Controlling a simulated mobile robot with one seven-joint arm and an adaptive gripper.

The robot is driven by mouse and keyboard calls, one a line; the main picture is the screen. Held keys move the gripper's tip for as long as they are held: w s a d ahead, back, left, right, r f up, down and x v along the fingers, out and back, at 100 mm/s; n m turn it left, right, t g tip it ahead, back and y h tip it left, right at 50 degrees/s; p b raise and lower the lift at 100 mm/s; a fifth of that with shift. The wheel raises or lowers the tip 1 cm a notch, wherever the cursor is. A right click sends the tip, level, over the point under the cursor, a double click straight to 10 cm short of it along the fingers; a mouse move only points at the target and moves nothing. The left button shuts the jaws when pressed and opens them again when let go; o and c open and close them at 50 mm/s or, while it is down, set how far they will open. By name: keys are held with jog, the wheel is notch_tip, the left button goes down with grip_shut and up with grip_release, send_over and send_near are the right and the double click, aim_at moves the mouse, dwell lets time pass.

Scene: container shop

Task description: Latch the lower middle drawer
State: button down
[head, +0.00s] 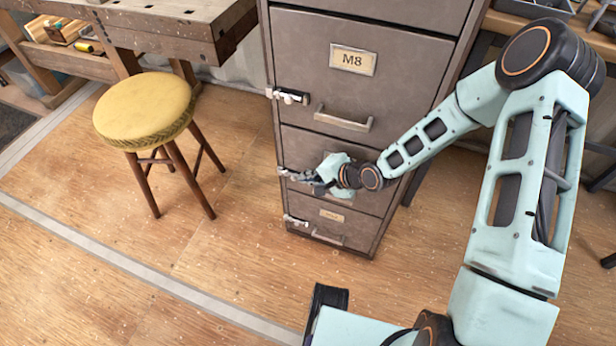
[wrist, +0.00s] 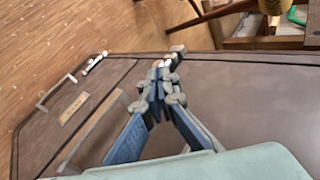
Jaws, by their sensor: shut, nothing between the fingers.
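The lower middle drawer (head: 300,146) of the grey-brown cabinet looks flush with the front. Its small pale latch (head: 285,173) sits at the drawer's left edge in the head view. My gripper (head: 312,180) is shut and empty in front of this drawer, with its fingertips close to the latch. In the wrist view the fingertips of my gripper (wrist: 162,68) meet beside the latch's grey end (wrist: 178,49); I cannot tell whether they touch. My gripper and wrist hide much of the drawer front in the head view. The latch's exact position is unclear.
Above is the M8 drawer (head: 395,93) with its handle (head: 343,120) and latch (head: 290,96). Below is the bottom drawer (head: 358,238) with its latch (head: 296,220). A yellow stool (head: 145,108) and a workbench (head: 180,22) stand left. The floor (head: 150,245) in front is clear.

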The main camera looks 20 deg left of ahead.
jog(key=p+v, duration=0.3)
jog(key=v, duration=0.7)
jog(key=shift+p, duration=0.3)
